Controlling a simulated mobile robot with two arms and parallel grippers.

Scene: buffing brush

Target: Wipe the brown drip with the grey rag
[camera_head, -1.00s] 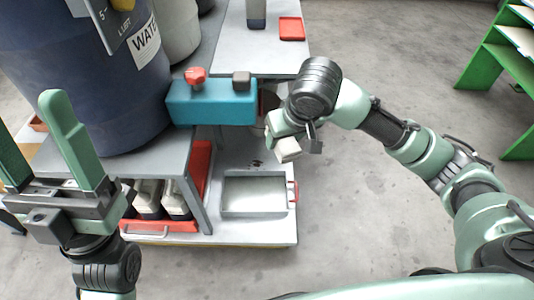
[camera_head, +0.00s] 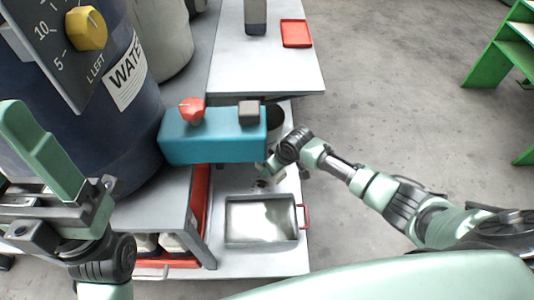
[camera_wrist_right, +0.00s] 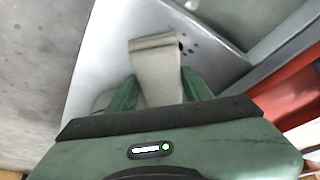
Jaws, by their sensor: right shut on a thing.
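The grey rag (camera_wrist_right: 155,72) is a folded pale cloth between the green fingers of my right gripper (camera_wrist_right: 160,92), which is shut on it. In the head view my right gripper (camera_head: 270,168) is low over the lower shelf, beside the teal box, and the rag is hard to make out there. Small dark brown spots of the drip (camera_head: 261,183) lie on the pale shelf just below it. In the right wrist view the spots (camera_wrist_right: 193,50) show right beside the rag's far end. My left gripper (camera_head: 40,150) is raised at the left edge, empty, partly out of frame.
A teal box (camera_head: 213,137) with a red knob overhangs the spots. A metal tray (camera_head: 228,222) with a red handle stands in front of them. A blue barrel (camera_head: 130,150) stands at left. A red dish (camera_head: 296,33) lies on the far bench.

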